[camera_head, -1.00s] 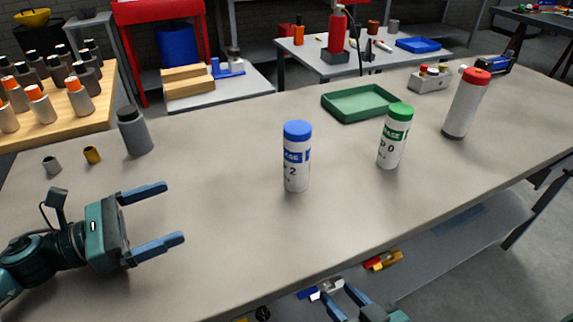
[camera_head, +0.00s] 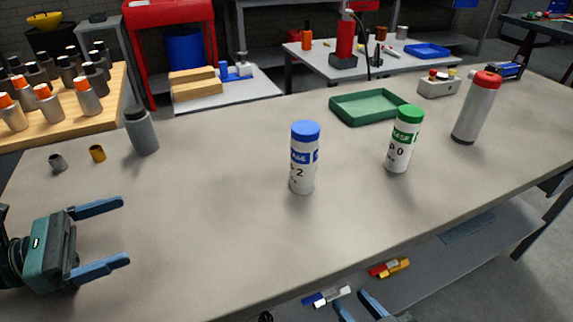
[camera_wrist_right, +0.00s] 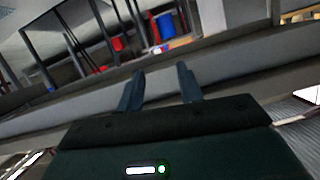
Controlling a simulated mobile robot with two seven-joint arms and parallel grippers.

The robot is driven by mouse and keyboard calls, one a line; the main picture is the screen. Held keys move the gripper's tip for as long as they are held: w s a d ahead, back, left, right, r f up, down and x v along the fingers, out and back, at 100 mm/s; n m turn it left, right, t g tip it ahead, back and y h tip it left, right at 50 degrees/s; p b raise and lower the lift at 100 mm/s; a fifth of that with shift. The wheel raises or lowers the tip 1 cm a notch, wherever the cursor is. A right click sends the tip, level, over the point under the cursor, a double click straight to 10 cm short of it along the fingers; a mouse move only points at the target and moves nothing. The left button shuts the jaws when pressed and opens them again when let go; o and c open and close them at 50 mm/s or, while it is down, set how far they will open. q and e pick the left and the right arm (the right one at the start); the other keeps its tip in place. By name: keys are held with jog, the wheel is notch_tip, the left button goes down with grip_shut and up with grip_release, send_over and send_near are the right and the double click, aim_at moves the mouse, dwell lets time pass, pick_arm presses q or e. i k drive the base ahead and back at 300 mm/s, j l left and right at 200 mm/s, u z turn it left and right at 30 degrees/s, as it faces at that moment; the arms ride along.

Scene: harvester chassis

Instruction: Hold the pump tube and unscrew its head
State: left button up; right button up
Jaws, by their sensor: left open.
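A white tube with a red head (camera_head: 472,112) and a dark base stands upright at the right of the table; it could be the pump tube. Two white grease tubes also stand upright: one with a blue cap (camera_head: 304,160) near the middle, one with a green cap (camera_head: 402,142) to its right. My left gripper (camera_head: 125,231) is open and empty over the table's left front, apart from all the tubes. My right gripper (camera_wrist_right: 161,72) is open and empty in the right wrist view. In the head view only its finger ends show at the bottom edge, below the table's front edge.
A grey bottle (camera_head: 141,132) and two small cylinders stand at the left. The table's middle front is clear. Coloured items lie on the lower shelf.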

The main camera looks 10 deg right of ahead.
aim_at(479, 101)
jog(key=k, duration=1)
